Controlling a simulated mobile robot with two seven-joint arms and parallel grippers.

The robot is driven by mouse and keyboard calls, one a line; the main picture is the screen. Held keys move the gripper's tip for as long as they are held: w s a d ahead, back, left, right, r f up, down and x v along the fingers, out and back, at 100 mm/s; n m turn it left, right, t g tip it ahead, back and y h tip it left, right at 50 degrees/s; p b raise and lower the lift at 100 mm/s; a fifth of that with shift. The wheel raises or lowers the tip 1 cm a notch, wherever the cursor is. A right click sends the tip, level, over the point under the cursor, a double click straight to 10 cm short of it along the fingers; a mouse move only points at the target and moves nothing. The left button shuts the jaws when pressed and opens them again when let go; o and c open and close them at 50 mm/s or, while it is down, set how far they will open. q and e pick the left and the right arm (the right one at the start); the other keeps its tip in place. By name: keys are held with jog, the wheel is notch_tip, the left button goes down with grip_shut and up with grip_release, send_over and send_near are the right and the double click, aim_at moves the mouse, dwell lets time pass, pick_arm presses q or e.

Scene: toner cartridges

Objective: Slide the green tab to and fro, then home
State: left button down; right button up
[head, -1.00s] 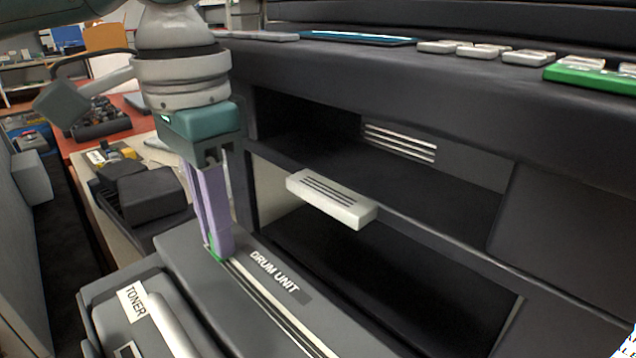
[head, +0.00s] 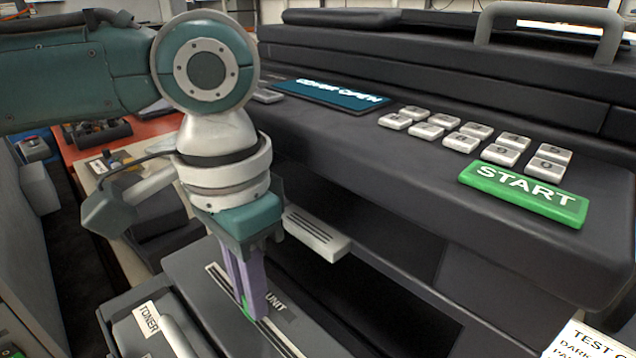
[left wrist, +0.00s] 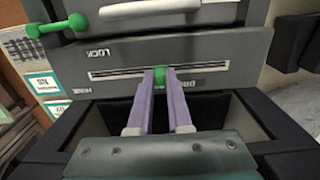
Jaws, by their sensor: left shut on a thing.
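The green tab (head: 248,310) sits in the long slot of the grey drum unit (head: 190,284). My left gripper (head: 256,306) comes down from above with its purple fingers shut on the tab. The fingers hide part of the "DRUM UNIT" lettering. In the left wrist view the green tab (left wrist: 159,76) shows between the fingertips, about midway along the slot. A "HOME" label stands below the slot's left end there. In the head view, bare slot shows on both sides of the tab. My right gripper is not in view.
The toner cartridge (head: 128,318) lies left of the drum unit. The machine's light handle (head: 318,236) juts out close to my left gripper's right side. The panel with the green START key (head: 525,194) overhangs at right. A green lever (left wrist: 60,27) is near "LOCK".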

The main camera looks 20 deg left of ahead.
pick_arm(q)
jog(key=s+d+p, duration=0.1)
jog(key=d, duration=0.2)
jog(key=s+d+p, duration=0.1)
jog(key=d+p, duration=0.1)
jog(key=d, duration=0.1)
jog(key=s+d+p, duration=0.2)
jog(key=d, duration=0.1)
jog(key=shift+d+r, duration=0.15)
jog(key=shift+d, duration=0.3)
jog(key=c, duration=0.8)
grip_release()
jog(key=shift+d, duration=0.1)
jog(key=shift+c, duration=0.2)
notch_tip(320, 180, up, 10)
jog(key=p, duration=0.1)
jog(key=shift+p, duration=0.4)
jog(key=shift+f, duration=0.2)
